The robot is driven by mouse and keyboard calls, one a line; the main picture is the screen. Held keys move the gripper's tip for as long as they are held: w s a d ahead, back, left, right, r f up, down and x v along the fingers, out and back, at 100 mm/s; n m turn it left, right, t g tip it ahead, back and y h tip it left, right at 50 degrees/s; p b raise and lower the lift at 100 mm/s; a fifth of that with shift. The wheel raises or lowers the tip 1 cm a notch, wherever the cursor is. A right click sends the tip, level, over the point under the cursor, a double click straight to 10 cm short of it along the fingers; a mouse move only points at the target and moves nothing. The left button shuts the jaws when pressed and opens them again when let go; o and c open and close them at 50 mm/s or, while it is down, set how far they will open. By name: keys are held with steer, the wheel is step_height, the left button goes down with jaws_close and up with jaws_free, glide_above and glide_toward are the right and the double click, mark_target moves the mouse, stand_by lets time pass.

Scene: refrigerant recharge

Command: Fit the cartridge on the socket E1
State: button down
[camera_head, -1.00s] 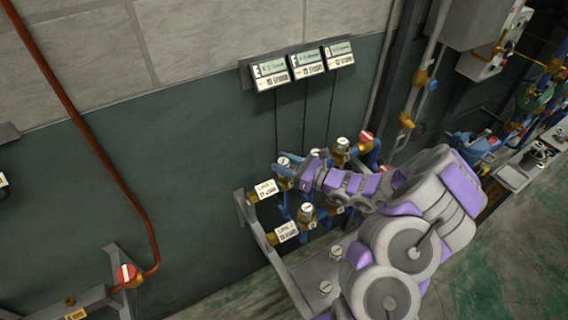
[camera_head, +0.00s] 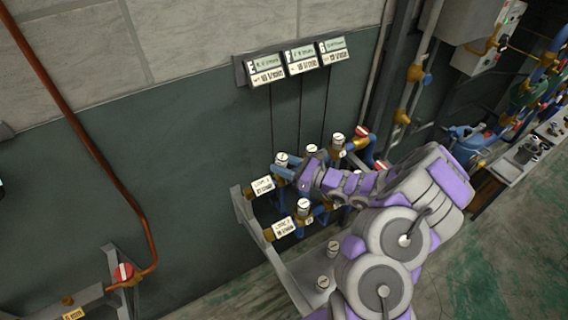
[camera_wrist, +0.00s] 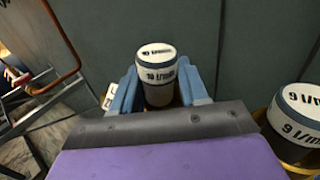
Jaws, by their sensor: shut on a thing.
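A white cartridge with a blue band, labelled 10 l/min, (camera_wrist: 158,72) stands upright between the two blue fingers of my gripper (camera_wrist: 160,86) in the wrist view. The fingers are shut on its sides. In the head view, my gripper (camera_head: 284,171) is at the far left of the pipe rack, with the cartridge's white top (camera_head: 281,159) showing. This is at the row with the upper white label (camera_head: 262,186). The cartridge's lower end is hidden by the fingers and palm, so I cannot tell whether it is seated. No E1 marking is legible.
A 9 l/min cartridge (camera_wrist: 298,118) stands close to my gripper's right in the wrist view. Others stand on the lower row (camera_head: 303,207) and farther along the rack (camera_head: 338,141). Three displays (camera_head: 297,62) hang on the wall above. A shelf (camera_head: 322,262) holds loose cartridges.

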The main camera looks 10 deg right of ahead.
steer(key=shift+f, duration=0.2)
steer(key=shift+w+r+p, duration=0.35)
steer(key=shift+r+p, duration=0.2)
steer(key=shift+r, duration=0.2)
steer(key=shift+s+r+p, duration=0.15)
steer(key=shift+r+p, duration=1.65)
steer(key=shift+r, duration=1.35)
